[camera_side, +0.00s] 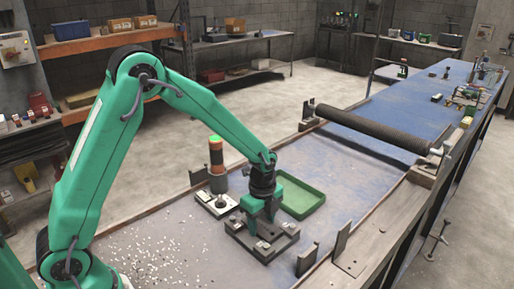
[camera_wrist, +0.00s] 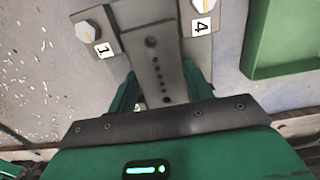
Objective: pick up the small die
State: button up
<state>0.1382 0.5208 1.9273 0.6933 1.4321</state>
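My gripper (camera_side: 262,207) points down, low over a dark fixture (camera_side: 262,243) on the bench. In the wrist view my two green fingers (camera_wrist: 160,92) stand apart, with a grey metal bar (camera_wrist: 165,50) with a row of holes between them. I cannot tell whether they touch it, and their tips are hidden. Plates labelled 1 (camera_wrist: 104,50) and 4 (camera_wrist: 200,26), each with a knob or bolt, flank the bar. I cannot pick out a separate small die for certain; the fingers and gripper body hide part of the fixture.
A green tray (camera_side: 303,197) lies right behind the fixture; its edge shows in the wrist view (camera_wrist: 252,45). A stack light (camera_side: 216,158) and a white plate (camera_side: 209,208) stand behind left. White chips (camera_side: 150,255) litter the bench at left. A dark roller (camera_side: 375,131) crosses further back.

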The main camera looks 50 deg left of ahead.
aim_at(262, 227)
jog(key=c, duration=0.5)
jog(key=shift+r, duration=0.1)
jog(key=shift+r, duration=0.6)
jog(key=r, duration=0.3)
jog(key=shift+s+d, duration=0.1)
jog(key=shift+d, duration=0.1)
jog(key=s+d+r, duration=0.6)
jog(key=s+d, duration=0.1)
jog(key=d, duration=0.1)
jog(key=shift+d+r, duration=0.35)
